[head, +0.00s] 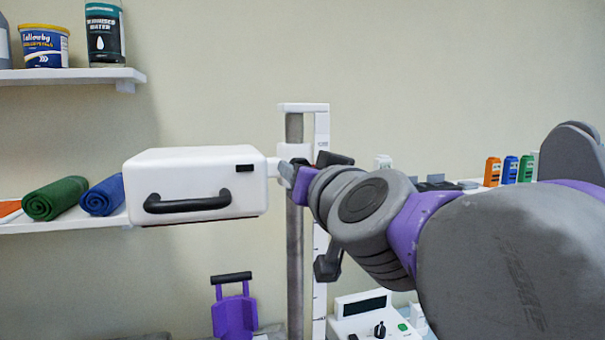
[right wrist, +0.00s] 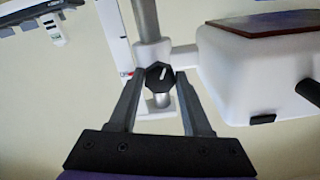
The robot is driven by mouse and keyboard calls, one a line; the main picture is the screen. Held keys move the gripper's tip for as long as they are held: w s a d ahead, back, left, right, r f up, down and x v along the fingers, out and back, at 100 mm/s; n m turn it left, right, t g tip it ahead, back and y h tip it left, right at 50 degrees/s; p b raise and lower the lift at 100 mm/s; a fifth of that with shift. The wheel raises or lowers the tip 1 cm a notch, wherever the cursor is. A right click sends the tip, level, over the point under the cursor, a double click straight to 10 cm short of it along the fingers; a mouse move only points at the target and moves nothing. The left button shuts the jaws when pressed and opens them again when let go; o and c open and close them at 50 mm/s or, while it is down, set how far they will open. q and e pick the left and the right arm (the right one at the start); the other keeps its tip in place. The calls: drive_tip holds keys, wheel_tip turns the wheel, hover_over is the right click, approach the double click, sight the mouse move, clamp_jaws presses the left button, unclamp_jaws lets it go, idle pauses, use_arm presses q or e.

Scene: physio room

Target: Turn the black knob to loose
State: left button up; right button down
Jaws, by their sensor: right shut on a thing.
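The black knob (right wrist: 159,77) is faceted and has a white pointer line, which points up and slightly right in the right wrist view. It sits on the white collar (right wrist: 153,57) around the grey post (head: 295,250). My right gripper (right wrist: 160,82) is shut on the knob, with one grey finger at each side. In the head view my right gripper (head: 287,172) is at the post, and the knob is hidden there. A white box-like head with a black handle (head: 195,185) is joined to the collar by a short arm. My left gripper is not in view.
A white ruled upright (head: 320,240) stands beside the post. A shelf at left (head: 75,222) holds a green towel roll (head: 55,198) and a blue one (head: 103,195). A purple frame with a black bar (head: 234,312) and a white console (head: 372,318) are below.

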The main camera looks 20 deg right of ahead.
drive_tip(key=shift+n, duration=0.3)
drive_tip(key=shift+c, duration=1.7)
unclamp_jaws()
drive_tip(key=s+b, duration=0.1)
drive_tip(key=s, duration=0.9)
drive_tip(key=shift+s+d, duration=0.2)
drive_tip(key=shift+s, duration=0.2)
